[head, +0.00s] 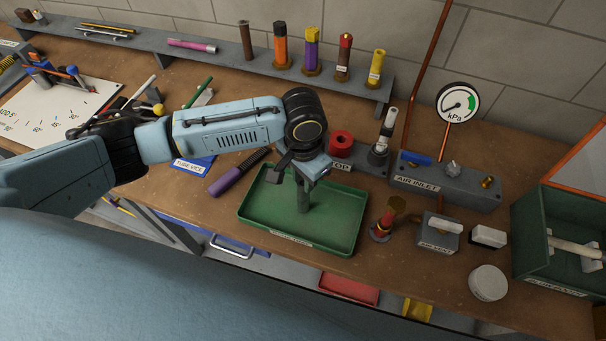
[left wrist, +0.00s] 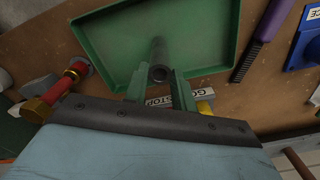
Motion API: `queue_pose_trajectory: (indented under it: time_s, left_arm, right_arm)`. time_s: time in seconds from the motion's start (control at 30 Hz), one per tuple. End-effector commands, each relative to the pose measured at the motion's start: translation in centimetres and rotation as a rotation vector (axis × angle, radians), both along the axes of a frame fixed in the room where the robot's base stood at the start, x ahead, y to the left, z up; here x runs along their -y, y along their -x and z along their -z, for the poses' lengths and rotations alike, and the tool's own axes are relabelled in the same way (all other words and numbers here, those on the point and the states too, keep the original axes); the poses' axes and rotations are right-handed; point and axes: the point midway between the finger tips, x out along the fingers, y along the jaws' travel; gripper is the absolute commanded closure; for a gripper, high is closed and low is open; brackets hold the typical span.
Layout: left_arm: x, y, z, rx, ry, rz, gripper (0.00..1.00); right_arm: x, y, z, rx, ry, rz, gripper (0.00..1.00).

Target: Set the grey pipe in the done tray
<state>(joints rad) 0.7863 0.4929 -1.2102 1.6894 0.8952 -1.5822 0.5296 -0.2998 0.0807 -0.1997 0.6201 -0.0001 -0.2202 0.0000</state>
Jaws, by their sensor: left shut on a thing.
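The green tray (head: 335,240) lies on the bench in the middle of the head view; its front label is too small to read. My left gripper (head: 303,172) is above it, pointing down, shut on the grey pipe (head: 303,197). The pipe stands about upright, its lower part over the tray floor; I cannot tell whether it touches. In the left wrist view the pipe's open end (left wrist: 158,73) shows between the fingers of the left gripper (left wrist: 160,92), with the tray (left wrist: 225,45) beyond. My right gripper is not in view.
A purple-handled tool (head: 226,180) lies left of the tray. A red and brass fitting (head: 385,222) stands close to its right. The air inlet block (head: 440,183) and a red ring (head: 341,141) are behind. A dark green bin (head: 550,250) stands far right.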

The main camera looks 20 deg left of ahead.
Motion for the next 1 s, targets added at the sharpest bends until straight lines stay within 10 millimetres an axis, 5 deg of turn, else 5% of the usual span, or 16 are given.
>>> queue_pose_trajectory:
  time_s: [0.3,0.33,0.4,0.5,0.7,1.0]
  left_arm:
    - [0.0,-0.01,0.67,0.0,0.0,-0.001,1.0]
    - [0.01,-0.03,0.62,0.001,0.001,-0.001,0.7]
    - [0.0,-0.02,0.61,0.0,0.0,0.0,0.61]
    - [0.0,-0.02,0.61,0.0,0.0,0.0,0.49]
    - [-0.01,0.0,0.63,0.0,0.0,0.0,0.47]
    - [-0.02,-0.01,0.62,0.0,0.0,0.0,0.08]
  right_arm:
    - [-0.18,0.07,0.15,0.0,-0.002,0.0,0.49]
    - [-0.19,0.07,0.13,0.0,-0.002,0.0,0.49]
    - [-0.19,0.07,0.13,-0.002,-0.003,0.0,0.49]
    - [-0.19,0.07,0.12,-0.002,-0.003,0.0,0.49]
    - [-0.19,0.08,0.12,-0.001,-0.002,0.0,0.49]
    - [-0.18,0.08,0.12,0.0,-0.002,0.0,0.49]
